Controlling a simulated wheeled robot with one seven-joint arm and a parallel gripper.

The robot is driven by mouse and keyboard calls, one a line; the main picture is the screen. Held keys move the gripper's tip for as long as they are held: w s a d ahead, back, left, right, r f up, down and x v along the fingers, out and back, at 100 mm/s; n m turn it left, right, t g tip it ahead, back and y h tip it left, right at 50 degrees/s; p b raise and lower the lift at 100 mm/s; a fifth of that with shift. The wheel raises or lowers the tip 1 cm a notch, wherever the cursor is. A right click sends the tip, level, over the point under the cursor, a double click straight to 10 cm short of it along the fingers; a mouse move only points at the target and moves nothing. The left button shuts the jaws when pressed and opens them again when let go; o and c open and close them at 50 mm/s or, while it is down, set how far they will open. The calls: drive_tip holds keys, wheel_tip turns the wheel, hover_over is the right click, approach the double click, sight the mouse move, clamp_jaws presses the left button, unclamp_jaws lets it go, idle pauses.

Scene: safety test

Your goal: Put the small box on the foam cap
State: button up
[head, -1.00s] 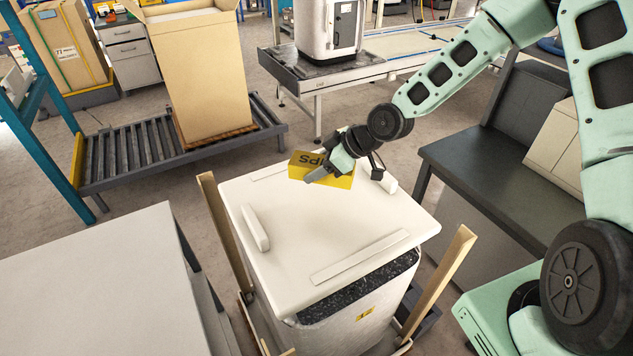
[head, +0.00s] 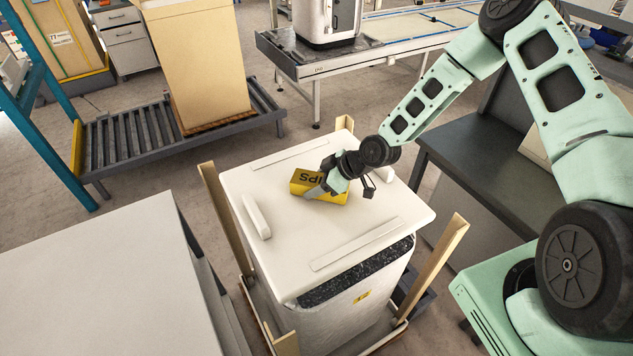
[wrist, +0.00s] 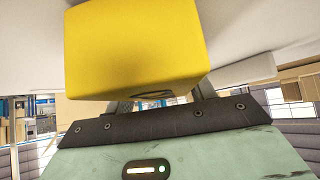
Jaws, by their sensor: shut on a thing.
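The small box (head: 306,183) is yellow with dark lettering. It is at the white foam cap (head: 300,238), over the cap's back middle part in the head view. My gripper (head: 324,189) is shut on the small box, with one finger showing across its front. In the wrist view the small box (wrist: 135,50) fills the upper middle, in front of my gripper's dark edge, and the fingers are mostly hidden behind it. The foam cap covers a tall white package. I cannot tell whether the small box touches the cap.
Raised white strips (head: 256,217) line the cap's edges. Wooden corner posts (head: 440,262) stand around the package. A grey table (head: 100,280) is at the left, a dark bench (head: 480,175) at the right. A roller conveyor (head: 130,140) with a tall carton stands behind.

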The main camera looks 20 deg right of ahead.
drive_tip(key=shift+f, duration=0.15)
drive_tip(key=o, duration=1.1)
